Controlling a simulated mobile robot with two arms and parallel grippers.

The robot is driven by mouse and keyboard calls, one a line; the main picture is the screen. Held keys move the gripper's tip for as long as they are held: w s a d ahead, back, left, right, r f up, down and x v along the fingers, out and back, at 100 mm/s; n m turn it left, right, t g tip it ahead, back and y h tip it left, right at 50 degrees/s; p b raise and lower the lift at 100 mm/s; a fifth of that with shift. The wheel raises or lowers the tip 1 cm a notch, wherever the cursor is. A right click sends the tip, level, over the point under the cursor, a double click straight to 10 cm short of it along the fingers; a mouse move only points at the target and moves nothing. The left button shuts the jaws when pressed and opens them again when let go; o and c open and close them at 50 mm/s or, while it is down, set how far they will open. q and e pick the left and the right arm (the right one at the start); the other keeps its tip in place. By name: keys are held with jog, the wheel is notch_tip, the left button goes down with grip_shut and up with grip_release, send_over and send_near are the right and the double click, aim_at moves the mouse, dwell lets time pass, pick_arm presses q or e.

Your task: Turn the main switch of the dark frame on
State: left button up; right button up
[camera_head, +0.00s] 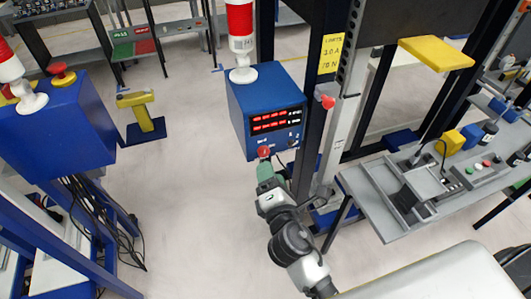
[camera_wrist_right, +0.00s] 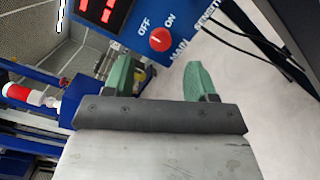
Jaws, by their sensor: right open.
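The main switch is a red round knob (camera_head: 263,152) low on the front of a blue control box (camera_head: 242,130), which is mounted beside the dark frame (camera_head: 312,130). In the right wrist view the knob (camera_wrist_right: 160,39) sits between the words OFF and ON, with MAIN printed beside it. A small pale mark shows on the knob; its exact setting is hard to tell. My right gripper (camera_head: 264,168) is just below the knob. In the wrist view its green fingers (camera_wrist_right: 159,70) are spread apart, empty, with the knob beyond the gap. My left gripper is not in view.
A red and white beacon (camera_head: 241,40) stands on the control box. A grey workbench (camera_head: 420,215) with fixtures stands at the right. A blue frame with another blue box (camera_head: 60,130) stands at the left. The floor (camera_head: 190,200) between is clear. Black cables hang near the box.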

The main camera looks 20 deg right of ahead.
aim_at(265, 153)
jog(key=w, duration=0.4)
jog(key=w+p, duration=0.1)
jog(key=w, duration=0.1)
jog(key=shift+w+d, duration=0.2)
jog(key=shift+d, duration=0.1)
jog(key=shift+c, duration=0.2)
jog(key=c, duration=0.9)
